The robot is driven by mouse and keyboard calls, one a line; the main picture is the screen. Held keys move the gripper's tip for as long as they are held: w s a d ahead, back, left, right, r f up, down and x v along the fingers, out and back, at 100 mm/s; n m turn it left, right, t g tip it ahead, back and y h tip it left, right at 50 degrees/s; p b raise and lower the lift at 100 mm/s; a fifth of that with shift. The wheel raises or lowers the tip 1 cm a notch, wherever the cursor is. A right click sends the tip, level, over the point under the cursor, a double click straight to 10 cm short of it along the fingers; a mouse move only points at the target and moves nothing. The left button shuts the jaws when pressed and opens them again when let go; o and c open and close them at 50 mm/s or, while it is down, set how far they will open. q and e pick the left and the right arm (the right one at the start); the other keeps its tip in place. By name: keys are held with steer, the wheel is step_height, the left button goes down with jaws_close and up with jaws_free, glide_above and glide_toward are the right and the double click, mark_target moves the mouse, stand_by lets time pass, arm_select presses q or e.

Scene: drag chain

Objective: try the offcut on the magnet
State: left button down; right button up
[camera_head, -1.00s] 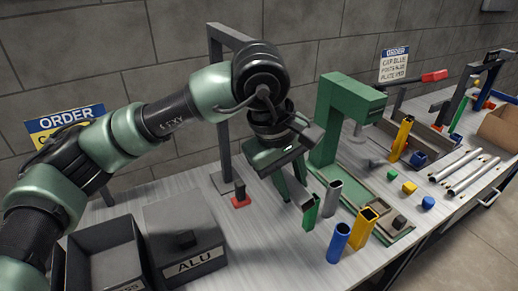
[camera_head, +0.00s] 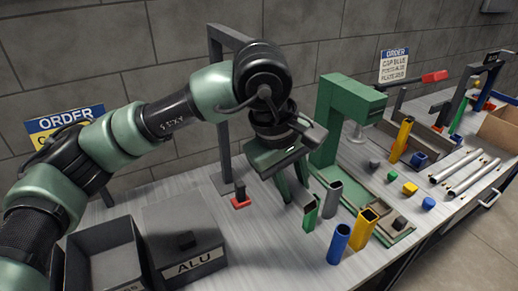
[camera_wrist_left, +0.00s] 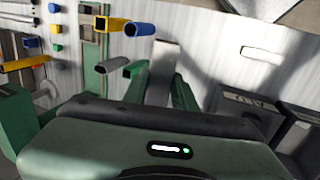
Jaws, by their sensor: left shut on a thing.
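My left gripper (camera_head: 292,182) points down over the table, with its two green fingers shut on a pale grey piece. A small dark post on a red base (camera_head: 240,199), possibly the magnet, stands on the table left of the gripper, by the foot of a dark frame. The gripper is apart from it. My right gripper is not in view.
Green (camera_head: 310,213), grey (camera_head: 333,197), blue (camera_head: 339,243) and yellow (camera_head: 362,226) tubes stand close right of the gripper. A green press (camera_head: 336,115) rises behind them. An open bin (camera_head: 75,270) and a lidded ALU bin (camera_head: 160,225) are at front left.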

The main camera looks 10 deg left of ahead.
mark_target(305, 197)
arm_select(q)
steer(key=shift+s+d+r, duration=0.15)
steer(key=shift+s+d, duration=0.1)
steer(key=shift+s, duration=0.15)
stand_by(0.4)
steer(key=shift+s+d+b, duration=0.65)
steer(key=shift+s+d, duration=0.05)
steer(key=shift+s, duration=0.25)
steer(key=s+d+b, duration=0.2)
steer(key=s+d, duration=0.2)
steer(key=s, duration=0.2)
steer(key=shift+s, duration=0.2)
stand_by(0.4)
